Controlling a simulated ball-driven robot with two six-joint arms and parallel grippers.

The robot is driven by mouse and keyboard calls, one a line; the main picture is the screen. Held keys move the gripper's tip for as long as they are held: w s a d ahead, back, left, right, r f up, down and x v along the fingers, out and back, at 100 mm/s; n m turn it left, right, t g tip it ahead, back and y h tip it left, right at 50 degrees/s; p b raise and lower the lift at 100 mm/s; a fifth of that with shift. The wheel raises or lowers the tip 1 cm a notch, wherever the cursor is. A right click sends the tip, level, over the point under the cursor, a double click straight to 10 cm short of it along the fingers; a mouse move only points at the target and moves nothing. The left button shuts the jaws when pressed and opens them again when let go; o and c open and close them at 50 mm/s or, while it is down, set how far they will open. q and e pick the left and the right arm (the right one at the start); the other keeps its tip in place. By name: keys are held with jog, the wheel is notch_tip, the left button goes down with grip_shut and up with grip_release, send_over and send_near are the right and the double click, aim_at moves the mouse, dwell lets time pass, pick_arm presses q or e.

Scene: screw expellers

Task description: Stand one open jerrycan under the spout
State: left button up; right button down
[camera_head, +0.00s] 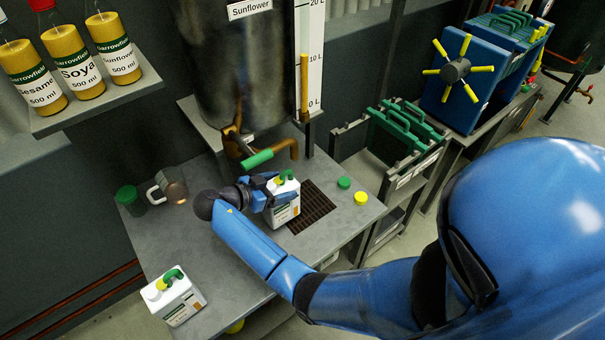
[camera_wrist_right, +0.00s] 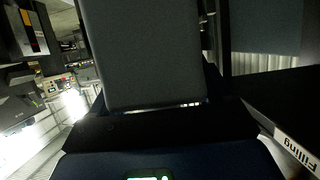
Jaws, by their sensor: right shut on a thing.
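A white jerrycan (camera_head: 283,203) with a green handle is in the grasp of my right gripper (camera_head: 262,193), at the left edge of the dark drain grate (camera_head: 318,203). It looks upright; I cannot tell whether it touches the bench, or whether its mouth is open. The brass spout (camera_head: 292,146) with a green lever (camera_head: 257,159) hangs from the steel tank (camera_head: 235,70), just above and behind the jerrycan. In the right wrist view, a dark shaded face of the jerrycan (camera_wrist_right: 145,55) fills the middle. My left gripper is out of view.
A second white jerrycan (camera_head: 178,302) stands at the bench's front left. A green cap (camera_head: 344,183) and a yellow cap (camera_head: 361,198) lie right of the grate. The bench middle (camera_head: 205,245) is clear.

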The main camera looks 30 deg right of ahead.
aim_at(294, 178)
jog(key=shift+w+d+r+p, duration=0.1)
jog(key=shift+d+p, duration=0.1)
jog(key=shift+d, duration=0.75)
jog(key=shift+w+d+r+p, duration=0.1)
jog(key=shift+d+p, duration=0.05)
jog(key=shift+d, duration=0.8)
jog(key=p+x, duration=0.1)
jog(key=x, duration=0.3)
jog(key=shift+d, duration=0.25)
jog(key=shift+f, duration=0.2)
jog(key=shift+c, duration=0.2)
grip_release()
jog(key=shift+o, duration=0.2)
jog(key=shift+r, duration=0.1)
